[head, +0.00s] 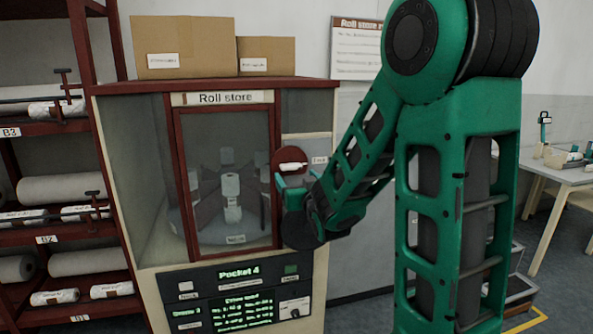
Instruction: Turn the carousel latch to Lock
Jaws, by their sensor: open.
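The roll store cabinet (210,86) stands ahead, its framed glass door (177,160) shut. To the right of the door is the latch, a dark red disc (291,154) with a white handle (292,166) lying roughly level. A small label (320,160), too small to read surely, sits right of the disc. My gripper (296,176) is open just below the white handle, its green fingers pointing up at the disc. Whether a finger touches the handle I cannot tell. My gripper and arm hide the disc's lower part and the panel's lower right.
Below the door is a dark control panel (195,292) reading "Pocket 4", with buttons and a green screen. Cardboard boxes (180,45) sit on top of the cabinet. A red rack (84,70) with rolls stands left. A table (566,170) is at far right.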

